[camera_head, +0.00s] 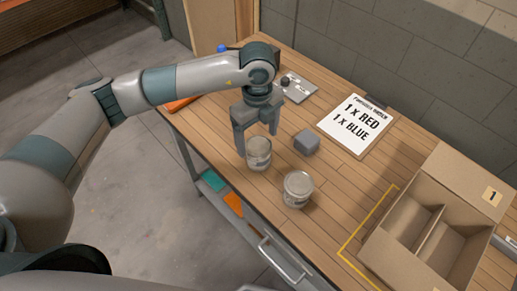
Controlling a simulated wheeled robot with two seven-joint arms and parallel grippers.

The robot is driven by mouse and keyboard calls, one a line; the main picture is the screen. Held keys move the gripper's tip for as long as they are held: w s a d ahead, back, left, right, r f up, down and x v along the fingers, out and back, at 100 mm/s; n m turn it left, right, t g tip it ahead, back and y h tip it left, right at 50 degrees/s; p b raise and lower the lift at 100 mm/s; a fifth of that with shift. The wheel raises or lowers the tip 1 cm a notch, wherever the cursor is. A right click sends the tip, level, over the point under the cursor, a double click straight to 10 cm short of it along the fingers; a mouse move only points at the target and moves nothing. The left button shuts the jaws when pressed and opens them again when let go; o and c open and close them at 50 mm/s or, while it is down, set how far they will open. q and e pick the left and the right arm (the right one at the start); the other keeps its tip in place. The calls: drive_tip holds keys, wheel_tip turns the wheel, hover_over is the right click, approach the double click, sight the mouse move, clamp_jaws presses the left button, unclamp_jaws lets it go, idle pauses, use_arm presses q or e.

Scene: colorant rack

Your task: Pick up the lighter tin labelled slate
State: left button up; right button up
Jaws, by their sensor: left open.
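One tin (258,155) is directly under my left gripper (254,143). The other tin (297,189), with a pale lid, stands nearer the front edge, to the right of the first. Their labels are too small to read, so I cannot tell which one says slate. My left gripper is open and points down, its fingers at the upper part of the first tin. I cannot tell whether they touch it. My right gripper is not in view.
An open divided cardboard box (463,183) marked 1 is at right, beside yellow tape (366,226). A metal plate (297,87) lies at the back.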

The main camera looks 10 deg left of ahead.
sight(258, 145)
use_arm(q)
drive_tip(key=shift+f, duration=0.95)
drive_tip(key=shift+s+d+f+p, duration=0.1)
drive_tip(key=shift+f+p, duration=0.6)
drive_tip(key=shift+p, duration=0.35)
wheel_tip(258, 145, down, 3)
drive_tip(key=shift+d+r+p, duration=0.1)
drive_tip(key=shift+p, duration=0.65)
drive_tip(key=shift+f, duration=0.5)
drive_tip(key=c, duration=1.1)
